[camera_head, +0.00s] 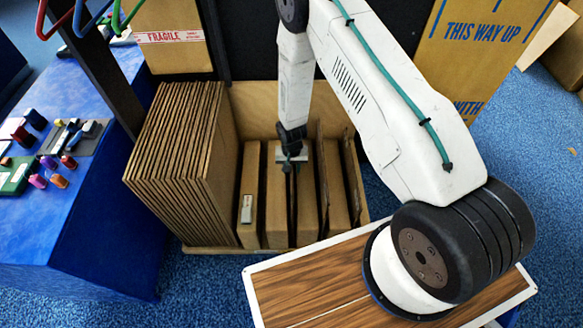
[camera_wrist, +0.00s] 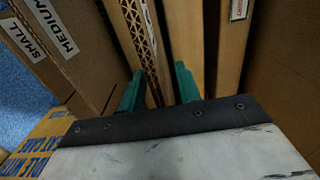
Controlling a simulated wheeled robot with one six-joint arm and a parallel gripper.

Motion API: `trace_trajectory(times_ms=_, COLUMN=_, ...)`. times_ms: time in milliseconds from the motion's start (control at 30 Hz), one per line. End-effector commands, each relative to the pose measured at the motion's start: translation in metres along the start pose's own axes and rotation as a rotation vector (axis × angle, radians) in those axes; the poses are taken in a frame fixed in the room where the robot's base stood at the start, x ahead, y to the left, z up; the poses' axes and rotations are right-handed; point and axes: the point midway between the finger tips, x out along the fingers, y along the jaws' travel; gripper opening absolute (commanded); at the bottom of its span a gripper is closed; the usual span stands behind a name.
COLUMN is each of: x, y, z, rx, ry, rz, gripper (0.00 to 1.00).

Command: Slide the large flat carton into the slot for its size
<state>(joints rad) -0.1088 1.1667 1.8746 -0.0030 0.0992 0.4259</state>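A brown rack (camera_head: 233,107) holds several flat cartons on edge. One carton (camera_head: 250,180) with a small white label stands at its left, and others (camera_head: 276,215) stand beside it. I cannot tell which is the large one. My gripper (camera_head: 287,167) points down among the carton tops near the middle. In the wrist view my gripper's teal fingers (camera_wrist: 159,88) are apart. A corrugated edge (camera_wrist: 149,45) runs down between them, with a dark gap beside it. Panels marked SMALL (camera_wrist: 22,40) and MEDIUM (camera_wrist: 55,28) are at the left. No LARGE label shows.
A thick stack of brown sheets (camera_head: 180,140) stands left of the rack. A blue table (camera_head: 85,215) with small tools is at the far left. A wood-grain top (camera_head: 310,285) lies in front. Big printed cartons (camera_head: 172,37) stand behind.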

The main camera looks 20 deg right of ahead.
Motion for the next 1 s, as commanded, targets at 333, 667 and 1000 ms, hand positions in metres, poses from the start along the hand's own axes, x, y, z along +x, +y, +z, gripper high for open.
trace_trajectory(times_ms=333, x=-0.016, y=-0.001, z=-0.001, rx=0.000, ry=0.002, rz=-0.001, gripper=0.33)
trace_trajectory(times_ms=667, x=-0.068, y=-0.001, z=-0.001, rx=0.000, ry=0.002, rz=-0.001, gripper=0.33)
trace_trajectory(times_ms=1000, x=-0.078, y=0.000, z=0.000, rx=-0.001, ry=0.000, rz=0.000, gripper=0.33)
